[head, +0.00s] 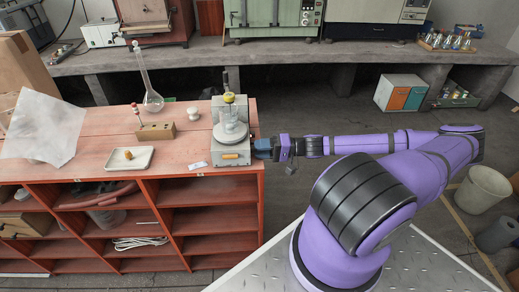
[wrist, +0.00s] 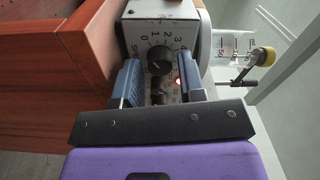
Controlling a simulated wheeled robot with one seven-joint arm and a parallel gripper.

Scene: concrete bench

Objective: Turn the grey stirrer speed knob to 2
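The grey stirrer (head: 232,140) stands at the right end of the red-brown wooden bench, with glassware on top. In the wrist view its control panel (wrist: 180,14) faces me, with a black speed knob (wrist: 160,58) and a printed scale of numbers around it, including 0 to 4. I cannot clearly tell which number the knob's mark points at. A red light (wrist: 179,81) glows beside the knob. My gripper (head: 264,147) is at the stirrer's right side. Its two blue fingers are apart, one on each side of the knob, with visible gaps. The knob is hidden in the head view.
On the bench top are a white tray (head: 108,161), a wooden block (head: 156,131) with a tool in it, and a tall-necked flask (head: 152,99). In the wrist view a wooden wall (wrist: 82,50) lies close to the left finger. A clear cylinder (wrist: 236,44) is at right.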

